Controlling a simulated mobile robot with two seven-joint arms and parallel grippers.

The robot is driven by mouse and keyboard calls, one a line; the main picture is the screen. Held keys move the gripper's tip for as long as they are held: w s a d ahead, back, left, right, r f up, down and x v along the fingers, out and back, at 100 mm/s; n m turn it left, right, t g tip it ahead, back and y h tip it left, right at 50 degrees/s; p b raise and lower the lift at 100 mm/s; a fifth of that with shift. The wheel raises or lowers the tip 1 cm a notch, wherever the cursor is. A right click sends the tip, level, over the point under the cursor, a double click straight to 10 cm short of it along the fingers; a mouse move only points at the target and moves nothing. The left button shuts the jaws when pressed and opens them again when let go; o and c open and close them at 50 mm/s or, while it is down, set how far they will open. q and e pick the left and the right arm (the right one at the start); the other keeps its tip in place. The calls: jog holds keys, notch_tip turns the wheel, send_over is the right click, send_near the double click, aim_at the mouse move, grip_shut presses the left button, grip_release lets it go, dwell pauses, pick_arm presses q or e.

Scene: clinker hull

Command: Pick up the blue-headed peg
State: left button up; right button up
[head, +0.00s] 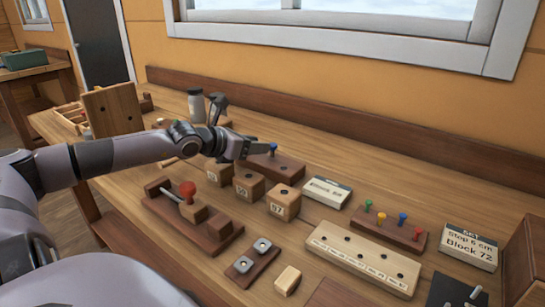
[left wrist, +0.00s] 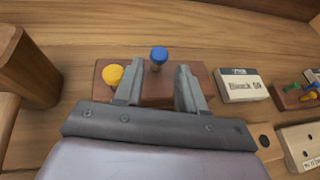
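A blue-headed peg (head: 273,147) stands upright in a brown wooden block (head: 287,166) behind the numbered cubes; its blue head (left wrist: 159,54) also shows in the left wrist view. My left gripper (head: 252,148) is at the left end of that block, close to the peg. In the left wrist view my left gripper (left wrist: 160,66) is open, its fingers apart with nothing between them, and the blue head shows just beyond the gap. A yellow-headed peg (left wrist: 113,75) is left of the fingers on the same block. My right gripper is not in view.
A small rack (head: 390,231) with several coloured pegs, one also blue-headed, stands at the right. A card reading Block 69 (head: 327,192) lies between. Numbered wooden cubes (head: 283,203) stand in front of the block. A pale holed board (head: 362,257) lies nearer.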

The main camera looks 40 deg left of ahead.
aim_at(272, 154)
pick_arm(q)
jog(key=shift+w+f+b, duration=0.3)
jog(key=shift+w+b, duration=0.05)
jog(key=shift+b, duration=0.6)
jog(key=shift+w+r+p, duration=0.15)
jog(key=shift+p, duration=0.2)
jog(key=shift+p+x, duration=0.4)
jog(key=shift+x, duration=1.35)
jog(key=shift+c, duration=0.3)
grip_shut()
